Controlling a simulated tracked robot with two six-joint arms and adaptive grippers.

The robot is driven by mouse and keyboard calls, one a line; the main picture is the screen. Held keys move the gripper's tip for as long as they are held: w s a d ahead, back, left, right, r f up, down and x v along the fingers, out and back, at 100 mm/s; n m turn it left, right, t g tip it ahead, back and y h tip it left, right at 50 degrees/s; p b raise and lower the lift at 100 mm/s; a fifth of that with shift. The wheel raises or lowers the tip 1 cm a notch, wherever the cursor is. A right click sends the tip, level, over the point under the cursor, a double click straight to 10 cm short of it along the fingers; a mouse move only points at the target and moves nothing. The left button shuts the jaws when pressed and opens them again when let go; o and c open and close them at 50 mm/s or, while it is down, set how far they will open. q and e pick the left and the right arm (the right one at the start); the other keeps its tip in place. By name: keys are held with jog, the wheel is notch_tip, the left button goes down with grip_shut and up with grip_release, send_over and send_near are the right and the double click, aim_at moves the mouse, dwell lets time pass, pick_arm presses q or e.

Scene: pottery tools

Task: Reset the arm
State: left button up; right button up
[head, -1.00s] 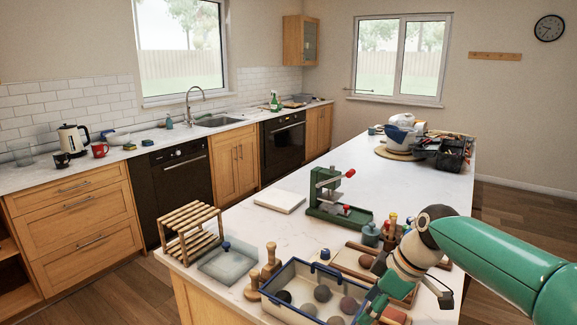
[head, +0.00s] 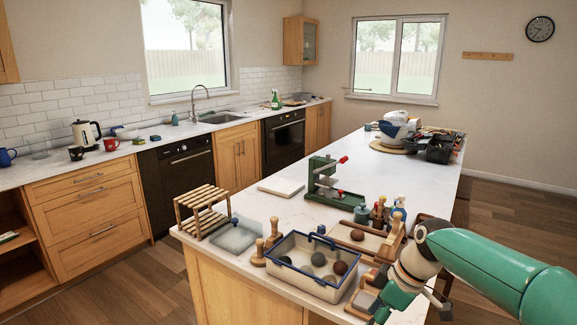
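My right arm enters from the right edge in the head view. Its gripper (head: 412,302) hangs at the lower right, over the near right corner of the island counter (head: 290,210). Its fingertips do not show clearly, so I cannot tell whether it is open or shut. I see nothing held in it. It is to the right of a cream tray with a blue rim (head: 300,284), apart from it, close to a small wooden block tool (head: 363,300). My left gripper is not in view.
The blue-rimmed tray holds several round balls. Left of it are wooden stamps (head: 258,254), a glassy slab (head: 236,237) and a slatted wooden rack (head: 202,211). Behind stand a green press (head: 325,184) and bottles (head: 398,209). The counter's middle is clear.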

jog(key=s+f+m+g, duration=0.1)
jog(key=s+f, duration=0.3)
jog(key=f, duration=0.3)
jog(key=s+a+f+g, duration=0.1)
jog(key=s+f+g, duration=0.15)
jog(key=f, duration=0.55)
jog(key=s+f+m+g, duration=0.1)
jog(key=s+f, duration=0.4)
jog(key=f, duration=0.2)
jog(key=s+a+f+m+t, duration=0.4)
jog(key=s+f+m, duration=0.8)
jog(key=s, duration=0.2)
jog(key=shift+f+m, duration=0.25)
jog(key=shift+m, duration=0.05)
